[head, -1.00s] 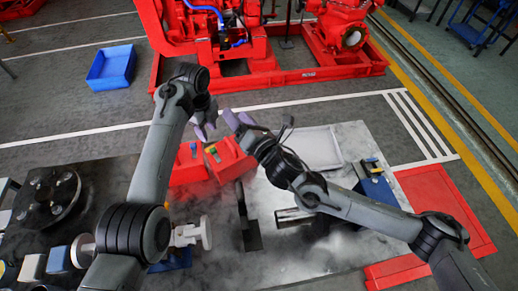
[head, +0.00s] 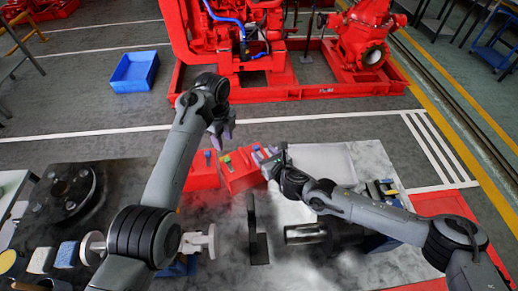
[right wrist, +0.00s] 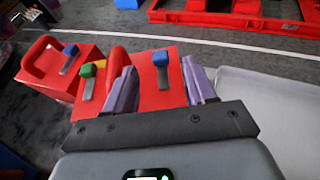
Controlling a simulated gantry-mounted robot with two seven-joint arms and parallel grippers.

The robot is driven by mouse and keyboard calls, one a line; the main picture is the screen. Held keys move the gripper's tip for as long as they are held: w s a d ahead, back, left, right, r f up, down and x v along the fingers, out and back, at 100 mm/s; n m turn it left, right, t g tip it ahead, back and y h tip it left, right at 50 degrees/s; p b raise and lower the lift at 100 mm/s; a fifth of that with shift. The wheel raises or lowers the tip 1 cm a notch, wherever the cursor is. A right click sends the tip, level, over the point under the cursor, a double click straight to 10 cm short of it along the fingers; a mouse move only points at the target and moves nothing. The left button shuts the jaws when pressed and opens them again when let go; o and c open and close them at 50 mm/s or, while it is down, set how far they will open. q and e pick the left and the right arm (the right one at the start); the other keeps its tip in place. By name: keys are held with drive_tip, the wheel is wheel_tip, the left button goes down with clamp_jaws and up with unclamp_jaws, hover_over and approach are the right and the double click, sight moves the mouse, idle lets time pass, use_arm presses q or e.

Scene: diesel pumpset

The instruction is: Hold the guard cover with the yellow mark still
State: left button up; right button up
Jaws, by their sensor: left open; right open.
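The left cover (right wrist: 62,84) has a raised red handle and a blue-headed piece. My right gripper (right wrist: 161,88) is open, its purple fingers apart over the right cover's top; contact cannot be told. It also shows in the head view (head: 266,156). My left gripper (head: 222,133) is open above and behind the left cover.
A light tray (head: 325,162) lies right of the covers. A dark flanged disc (head: 70,195) is at left. The red pumpset frame (head: 290,88) and a blue bin (head: 138,72) are on the floor behind.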

sight(256, 147)
drive_tip(key=shift+x, duration=2.6)
drive_tip(key=shift+c, duration=0.3)
drive_tip(key=shift+c, duration=1)
drive_tip(key=shift+c, duration=0.4)
clamp_jaws()
